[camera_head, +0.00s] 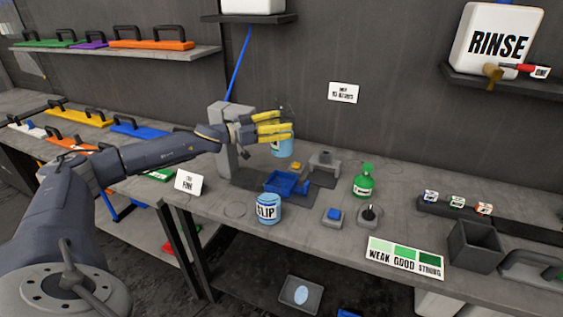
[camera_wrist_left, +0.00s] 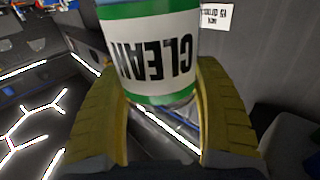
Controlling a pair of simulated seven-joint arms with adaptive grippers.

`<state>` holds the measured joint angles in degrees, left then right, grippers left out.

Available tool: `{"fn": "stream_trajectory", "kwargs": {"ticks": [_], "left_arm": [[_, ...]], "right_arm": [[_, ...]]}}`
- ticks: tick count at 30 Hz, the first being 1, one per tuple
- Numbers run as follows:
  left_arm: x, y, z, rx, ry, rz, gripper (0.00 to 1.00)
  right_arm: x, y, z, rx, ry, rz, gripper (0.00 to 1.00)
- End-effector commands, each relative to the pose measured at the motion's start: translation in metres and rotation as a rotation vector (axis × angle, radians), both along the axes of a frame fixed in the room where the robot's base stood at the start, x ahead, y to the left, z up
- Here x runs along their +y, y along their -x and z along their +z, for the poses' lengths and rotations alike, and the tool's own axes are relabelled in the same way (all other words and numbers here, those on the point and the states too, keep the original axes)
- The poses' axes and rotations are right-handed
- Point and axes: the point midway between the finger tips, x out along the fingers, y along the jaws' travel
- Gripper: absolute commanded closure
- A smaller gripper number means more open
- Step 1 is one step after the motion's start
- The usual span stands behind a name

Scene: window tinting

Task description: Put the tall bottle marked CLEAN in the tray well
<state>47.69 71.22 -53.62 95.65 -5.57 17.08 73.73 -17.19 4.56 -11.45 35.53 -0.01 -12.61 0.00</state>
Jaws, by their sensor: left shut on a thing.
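My left gripper (camera_head: 273,132) has yellow fingers and is shut on the bottle marked CLEAN (camera_wrist_left: 155,55). In the left wrist view the bottle fills the space between the fingers (camera_wrist_left: 163,115); its white label reads upside down between green bands. In the head view the fingers cover much of the bottle; its light blue lower part (camera_head: 283,149) shows below them. It is held above the bench, behind a small blue tray (camera_head: 285,183) in the picture. I cannot tell whether this tray has the well. My right gripper is not in view.
A blue SLIP jar (camera_head: 268,209) stands in front of the tray. A grey post (camera_head: 228,150) stands left of it. A green bottle (camera_head: 364,183), a blue button (camera_head: 333,216) and a joystick (camera_head: 369,213) are to the right. A dark open bin (camera_head: 475,247) stands farther right.

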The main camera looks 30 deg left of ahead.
Motion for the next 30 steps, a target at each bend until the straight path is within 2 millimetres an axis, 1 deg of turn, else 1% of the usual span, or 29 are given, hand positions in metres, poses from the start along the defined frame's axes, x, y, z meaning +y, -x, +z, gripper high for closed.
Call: {"fn": "stream_trajectory", "kwargs": {"ticks": [1,9,15,18,26,30], "left_arm": [[0.000,0.000,-0.010,0.004,0.002,0.000,0.66],[0.000,0.000,-0.056,0.004,0.002,0.001,0.66],[0.000,0.000,-0.086,0.003,0.002,0.001,0.66],[0.000,0.000,-0.094,0.000,0.001,0.000,0.66],[0.000,0.000,-0.104,0.000,0.000,0.001,0.66],[0.000,0.000,-0.117,0.001,0.001,0.000,0.66]], "right_arm": [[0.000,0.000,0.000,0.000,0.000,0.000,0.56],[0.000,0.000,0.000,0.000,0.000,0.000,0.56],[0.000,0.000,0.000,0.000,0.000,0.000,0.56],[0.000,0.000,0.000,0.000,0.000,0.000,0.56],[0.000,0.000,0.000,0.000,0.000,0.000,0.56],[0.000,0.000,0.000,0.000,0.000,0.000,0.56]]}}
